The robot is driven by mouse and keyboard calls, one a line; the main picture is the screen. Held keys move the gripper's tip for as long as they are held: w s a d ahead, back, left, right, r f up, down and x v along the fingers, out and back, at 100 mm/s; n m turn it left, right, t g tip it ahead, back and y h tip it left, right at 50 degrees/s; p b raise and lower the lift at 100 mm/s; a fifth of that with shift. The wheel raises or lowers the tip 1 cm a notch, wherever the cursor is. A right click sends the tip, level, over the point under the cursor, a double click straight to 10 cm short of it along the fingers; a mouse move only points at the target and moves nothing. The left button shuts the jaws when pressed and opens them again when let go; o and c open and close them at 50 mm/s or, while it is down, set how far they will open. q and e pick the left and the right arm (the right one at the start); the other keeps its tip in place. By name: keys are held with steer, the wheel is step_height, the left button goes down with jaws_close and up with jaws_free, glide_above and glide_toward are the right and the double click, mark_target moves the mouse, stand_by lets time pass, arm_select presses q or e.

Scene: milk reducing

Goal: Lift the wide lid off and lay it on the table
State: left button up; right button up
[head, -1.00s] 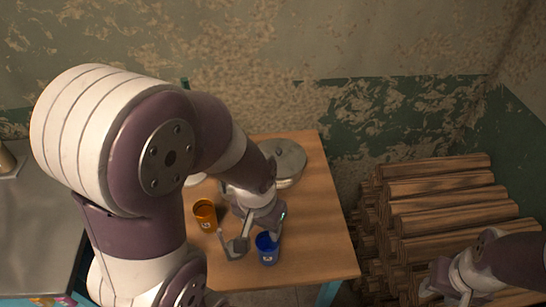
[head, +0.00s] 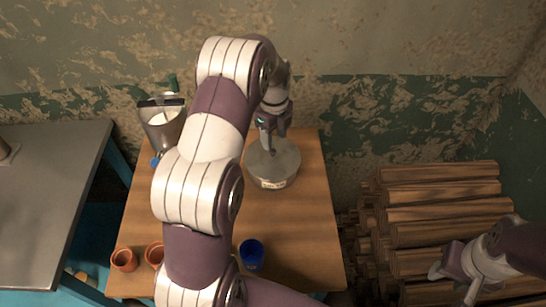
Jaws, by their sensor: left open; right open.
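The wide lid (head: 283,160) is a round grey metal disc. It sits on a wide, low pot (head: 272,184) with a pale label on its front, toward the back right of the wooden table. My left gripper (head: 267,146) is open and points down at the middle of the lid. Its fingertips are over the lid's centre, where a knob would be hidden; I cannot tell whether they touch it. My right gripper (head: 451,284) is open and empty at the lower right, away from the table.
A metal container with white contents (head: 160,118) stands at the back left. Two orange cups (head: 123,260) (head: 155,254) and a blue cup (head: 251,253) stand near the front. The table (head: 300,220) is bare at its right front. Stacked logs (head: 440,205) lie to the right.

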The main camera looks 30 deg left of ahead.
mark_target(272, 151)
arm_select(q)
steer(key=f+p, duration=0.1)
steer(key=f, duration=0.4)
steer(key=shift+a, duration=0.2)
steer(key=shift+f, duration=0.25)
steer(key=shift+c, duration=0.6)
steer(key=shift+r, duration=0.1)
jaws_close()
steer(key=shift+r, duration=0.1)
